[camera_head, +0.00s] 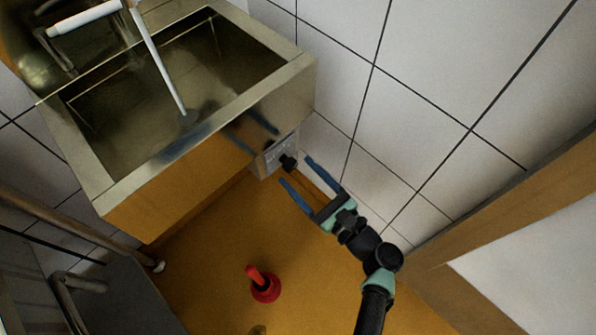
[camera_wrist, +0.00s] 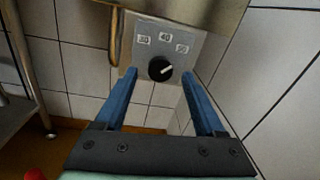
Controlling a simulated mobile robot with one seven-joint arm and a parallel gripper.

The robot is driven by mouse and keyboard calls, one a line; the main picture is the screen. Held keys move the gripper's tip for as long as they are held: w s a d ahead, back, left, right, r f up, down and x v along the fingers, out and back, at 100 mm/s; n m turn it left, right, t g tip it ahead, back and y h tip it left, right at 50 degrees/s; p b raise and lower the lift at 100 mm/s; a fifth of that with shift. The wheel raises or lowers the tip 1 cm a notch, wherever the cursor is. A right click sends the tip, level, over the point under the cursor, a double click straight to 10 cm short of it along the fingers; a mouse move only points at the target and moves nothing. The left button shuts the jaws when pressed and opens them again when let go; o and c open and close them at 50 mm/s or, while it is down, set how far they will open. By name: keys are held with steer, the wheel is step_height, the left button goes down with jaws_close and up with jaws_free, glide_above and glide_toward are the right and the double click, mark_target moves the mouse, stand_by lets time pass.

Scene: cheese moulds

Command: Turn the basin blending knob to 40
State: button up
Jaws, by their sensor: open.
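The basin blending knob (camera_wrist: 160,69) is black and round with a white pointer mark. It sits on a grey plate (camera_wrist: 145,58) labelled 30, 40 and 50 from left to right. The mark points right and slightly up, to the 50 side of the 40 label. The knob also shows in the head view (camera_head: 288,163), on the basin's right front corner. My gripper (camera_head: 296,169) is open, its two blue fingers pointing at the plate. In the wrist view the knob appears between the fingertips, with a gap on each side. I cannot tell whether the tips reach its depth.
The metal basin (camera_head: 105,187) with a white spout (camera_head: 158,62) is above the knob. A tiled wall (camera_head: 425,95) stands close on the right. A red plunger-like object (camera_head: 264,286) stands on the orange floor. A metal rail (camera_head: 75,235) is at left.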

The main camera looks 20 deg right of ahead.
steer(key=shift+w+a, duration=0.2)
steer(key=shift+w, duration=0.45)
jaws_close()
